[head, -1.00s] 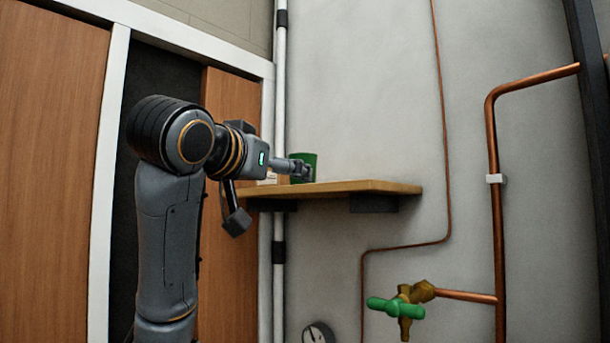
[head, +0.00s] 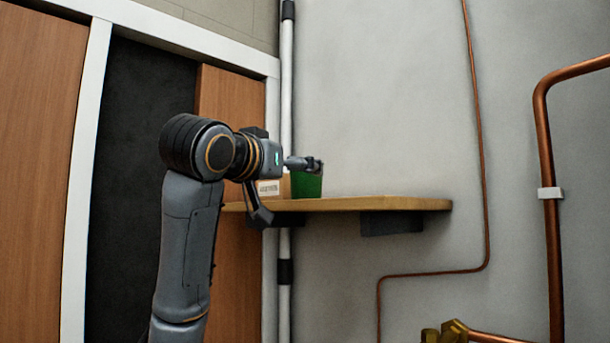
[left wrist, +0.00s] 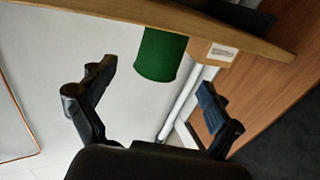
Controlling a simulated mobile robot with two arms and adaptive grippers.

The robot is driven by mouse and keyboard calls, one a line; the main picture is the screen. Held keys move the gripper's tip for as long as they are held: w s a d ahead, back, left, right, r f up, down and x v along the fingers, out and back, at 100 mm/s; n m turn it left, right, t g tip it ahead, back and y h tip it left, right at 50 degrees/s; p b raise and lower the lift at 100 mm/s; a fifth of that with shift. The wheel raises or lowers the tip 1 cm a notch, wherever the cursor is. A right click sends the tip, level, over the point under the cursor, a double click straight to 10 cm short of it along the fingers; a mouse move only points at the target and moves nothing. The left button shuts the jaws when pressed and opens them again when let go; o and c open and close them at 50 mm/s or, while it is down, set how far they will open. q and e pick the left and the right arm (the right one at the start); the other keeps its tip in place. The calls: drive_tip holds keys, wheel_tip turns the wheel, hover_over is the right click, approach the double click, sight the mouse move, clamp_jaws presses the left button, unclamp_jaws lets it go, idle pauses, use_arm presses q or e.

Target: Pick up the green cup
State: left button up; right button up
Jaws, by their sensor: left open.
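The green cup (head: 307,187) stands upright on the wooden shelf (head: 400,203), near its left end. My left gripper (head: 316,165) is open at about the height of the cup's rim and overlaps its top in the head view. In the left wrist view, which is upside down, the cup (left wrist: 160,56) shows beyond and between the spread fingers of the left gripper (left wrist: 156,80), with nothing held. I cannot tell whether a finger touches the cup. My right gripper is not in view.
A small labelled box (head: 269,188) stands close left of the cup; it also shows in the left wrist view (left wrist: 212,54). A white vertical pipe (head: 287,100) runs behind the shelf's left part. The shelf is clear right of the cup. Copper pipes (head: 548,200) run at the right.

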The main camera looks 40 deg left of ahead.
sight(299, 173)
use_arm(q)
drive_tip(key=x, duration=0.2)
drive_tip(key=shift+w+a+f, duration=0.15)
drive_tip(key=shift+w+f, duration=0.05)
drive_tip(key=shift+w, duration=0.1)
drive_tip(key=shift+w+a+r+p, duration=0.15)
drive_tip(key=shift+w+r+p, duration=0.25)
drive_tip(key=shift+w+p, duration=0.5)
drive_tip(key=shift+p+x, duration=1.15)
drive_tip(key=shift+x, duration=0.05)
drive_tip(key=shift+w+a, duration=0.2)
drive_tip(key=shift+w, duration=0.2)
drive_tip(key=shift+d, duration=0.1)
drive_tip(key=c, duration=0.9)
drive_tip(key=shift+c, duration=0.9)
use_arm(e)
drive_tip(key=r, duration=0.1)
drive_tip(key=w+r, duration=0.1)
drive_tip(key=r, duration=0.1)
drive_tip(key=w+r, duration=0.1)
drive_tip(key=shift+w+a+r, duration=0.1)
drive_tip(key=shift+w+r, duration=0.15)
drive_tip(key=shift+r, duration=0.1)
